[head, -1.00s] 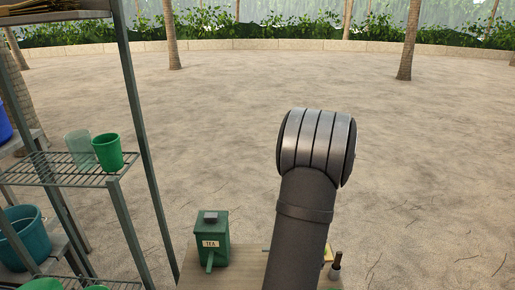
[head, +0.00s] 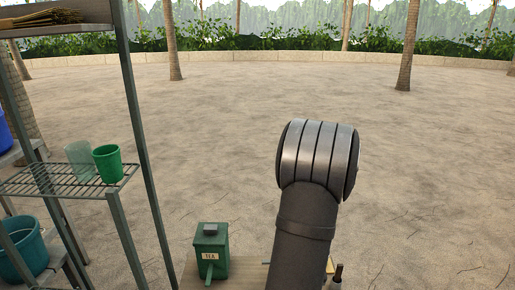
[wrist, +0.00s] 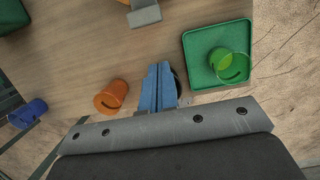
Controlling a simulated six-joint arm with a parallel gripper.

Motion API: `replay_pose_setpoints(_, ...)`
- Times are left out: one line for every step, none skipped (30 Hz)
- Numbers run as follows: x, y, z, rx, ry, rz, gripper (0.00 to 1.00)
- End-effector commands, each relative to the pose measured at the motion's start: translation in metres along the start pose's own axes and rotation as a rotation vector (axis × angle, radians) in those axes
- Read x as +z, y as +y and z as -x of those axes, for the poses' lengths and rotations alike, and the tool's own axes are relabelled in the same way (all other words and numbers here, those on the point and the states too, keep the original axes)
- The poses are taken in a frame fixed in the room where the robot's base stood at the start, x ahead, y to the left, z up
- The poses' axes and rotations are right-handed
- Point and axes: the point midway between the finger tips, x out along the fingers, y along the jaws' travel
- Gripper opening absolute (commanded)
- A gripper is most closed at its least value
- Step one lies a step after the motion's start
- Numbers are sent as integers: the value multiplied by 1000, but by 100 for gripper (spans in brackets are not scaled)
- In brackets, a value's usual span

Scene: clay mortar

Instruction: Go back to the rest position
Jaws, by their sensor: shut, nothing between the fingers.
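My gripper (wrist: 158,88) shows in the wrist view, with its two blue fingers together and nothing between them. It is over the wooden table (wrist: 75,55), between an orange cup (wrist: 110,97) on the left and a green square tray (wrist: 190,58) on the right. A dark rounded thing is partly hidden behind the fingers. The head view shows only an upper part of my arm, standing up in front of the table; the gripper is not seen there.
A green cup (wrist: 230,66) is in the tray. A blue cup (wrist: 27,113) is at the left. In the head view, a green tea box (head: 211,252) stands on the table. A metal rack (head: 128,100) with cups stands at the left. Open sand lies beyond.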

Motion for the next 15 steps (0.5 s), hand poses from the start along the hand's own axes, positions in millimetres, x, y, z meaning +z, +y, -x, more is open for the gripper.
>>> replay_pose_setpoints(-1, 0, 8, -1, -3, 0, 0)
replay_pose_setpoints(-1, 0, 12, -1, -3, 0, 0)
replay_pose_setpoints(-2, 0, 17, -1, -3, 0, 0)
replay_pose_setpoints(-1, 0, 21, -1, -4, 0, 0)
replay_pose_setpoints(-1, 0, 25, -1, -3, 1, 0)
replay_pose_setpoints(-1, 0, 30, -1, -3, 1, 0)
replay_pose_setpoints(-1, 0, 34, -1, -4, 0, 0)
replay_pose_setpoints(-1, 0, 38, -1, -3, 0, 0)
replay_pose_setpoints(-1, 0, 43, -1, -3, -1, 0)
replay_pose_setpoints(-1, 0, 48, -1, -4, 0, 0)
replay_pose_setpoints(-1, 0, 51, -1, -3, 0, 0)
replay_pose_setpoints(-2, 0, 57, -1, -3, 1, 0)
replay_pose_setpoints(-2, 0, 60, -1, -3, 0, 0)
replay_pose_setpoints(-2, 0, 64, -1, -3, 0, 0)
replay_pose_setpoints(-2, 0, 70, -1, -3, -1, 0)
